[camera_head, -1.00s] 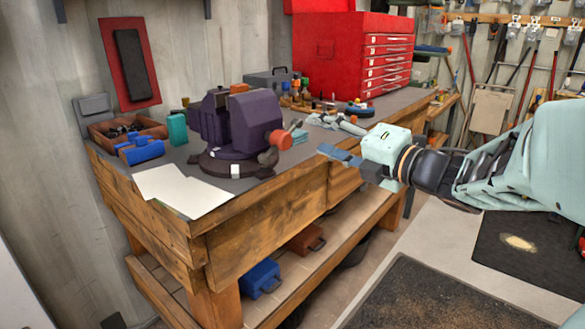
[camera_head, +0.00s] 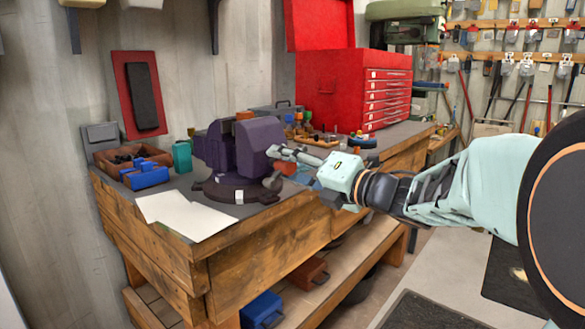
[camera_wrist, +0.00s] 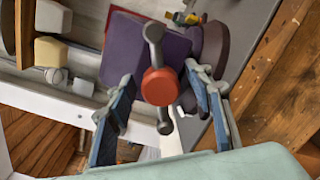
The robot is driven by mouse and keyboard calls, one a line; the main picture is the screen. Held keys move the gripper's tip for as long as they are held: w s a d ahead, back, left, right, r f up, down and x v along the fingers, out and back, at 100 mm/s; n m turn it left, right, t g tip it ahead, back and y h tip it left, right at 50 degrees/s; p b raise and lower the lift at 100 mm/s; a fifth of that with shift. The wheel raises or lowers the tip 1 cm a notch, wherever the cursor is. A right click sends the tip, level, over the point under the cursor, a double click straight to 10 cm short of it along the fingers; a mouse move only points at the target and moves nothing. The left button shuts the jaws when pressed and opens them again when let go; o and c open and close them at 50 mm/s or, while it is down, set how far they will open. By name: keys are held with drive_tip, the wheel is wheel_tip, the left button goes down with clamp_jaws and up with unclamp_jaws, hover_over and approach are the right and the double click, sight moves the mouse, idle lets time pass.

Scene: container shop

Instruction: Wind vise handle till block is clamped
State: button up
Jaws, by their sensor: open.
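The purple vise (camera_head: 258,142) stands on a dark round base on the workbench. Its handle hub (camera_wrist: 160,86) is red-orange and faces me in the wrist view. The grey handle bar (camera_wrist: 154,50) crosses the hub almost upright, with a knob at each end. My gripper (camera_wrist: 160,88) is open, with one blue finger on either side of the hub and bar; I cannot tell whether they touch. In the head view my gripper (camera_head: 312,170) is at the vise's right side and partly covers the handle. A small orange-brown piece (camera_head: 244,115), perhaps the block, shows at the vise's top; its contact with the jaws is unclear.
The wooden workbench (camera_head: 250,240) also bears white paper (camera_head: 185,215), a bin (camera_head: 130,157), a blue box (camera_head: 145,175) and a red tool chest (camera_head: 355,90). A blue case (camera_head: 262,310) and a brown case (camera_head: 308,272) sit on the lower shelf.

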drive_tip(key=shift+w+a, duration=0.15)
drive_tip(key=shift+c, duration=0.2)
drive_tip(key=c, duration=1.1)
drive_tip(key=shift+m+p, duration=0.35)
drive_tip(key=shift+m, duration=0.05)
drive_tip(key=m+p, duration=0.3)
drive_tip(key=m, duration=0.1)
drive_tip(key=shift+r, duration=0.1)
drive_tip(key=m+p, duration=0.4)
drive_tip(key=m, duration=0.1)
drive_tip(key=shift+p, duration=0.3)
drive_tip(key=m+p, duration=0.5)
drive_tip(key=m, duration=0.1)
drive_tip(key=shift+g+p, duration=0.4)
drive_tip(key=shift+f+m+p, duration=0.2)
drive_tip(key=shift+m+p, duration=0.55)
drive_tip(key=shift+m, duration=0.15)
drive_tip(key=shift+f+m+p, duration=0.2)
drive_tip(key=shift+m+p, duration=0.5)
drive_tip(key=shift+m, duration=0.2)
